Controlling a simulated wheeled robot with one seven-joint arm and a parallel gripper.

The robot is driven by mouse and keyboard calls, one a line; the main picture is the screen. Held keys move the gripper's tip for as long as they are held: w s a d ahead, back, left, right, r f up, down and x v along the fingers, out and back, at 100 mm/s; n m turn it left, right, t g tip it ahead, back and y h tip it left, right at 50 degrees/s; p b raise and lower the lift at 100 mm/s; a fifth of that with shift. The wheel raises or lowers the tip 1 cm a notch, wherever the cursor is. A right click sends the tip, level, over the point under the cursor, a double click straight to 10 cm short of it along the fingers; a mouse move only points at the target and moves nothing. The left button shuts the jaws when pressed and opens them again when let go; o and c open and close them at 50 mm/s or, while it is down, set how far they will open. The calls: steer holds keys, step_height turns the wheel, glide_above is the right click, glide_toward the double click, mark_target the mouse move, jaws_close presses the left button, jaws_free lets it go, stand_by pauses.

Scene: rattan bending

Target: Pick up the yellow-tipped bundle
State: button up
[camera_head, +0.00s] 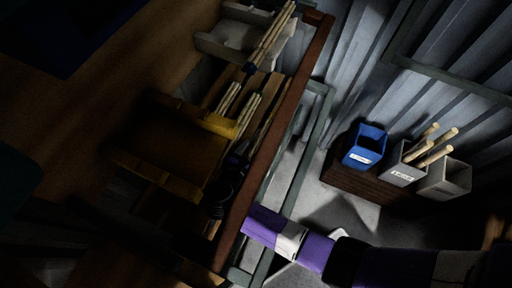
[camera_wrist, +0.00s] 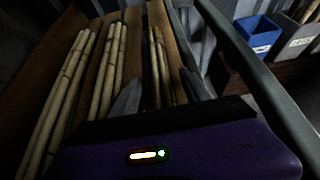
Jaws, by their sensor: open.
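In the wrist view, three bundles of rattan sticks lie in slots between wooden dividers: a left bundle (camera_wrist: 68,92), a middle bundle (camera_wrist: 109,72) and a thinner, darker right bundle (camera_wrist: 160,65). My gripper (camera_wrist: 160,92) is open. Its two grey fingers stand on either side of the lower part of the right bundle, with nothing visibly gripped. In the head view, my gripper (camera_head: 238,158) is dark, at the near end of the slots. Pale bundles (camera_head: 228,98) and (camera_head: 248,112) show beyond it.
A yellow box (camera_head: 165,145) stands left of my gripper. A reddish rail (camera_head: 290,110) edges the bench on the right. Blue bin (camera_head: 364,146) and grey bins (camera_head: 402,168) stand farther right.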

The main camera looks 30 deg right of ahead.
steer(key=shift+c, duration=0.2)
jaws_close()
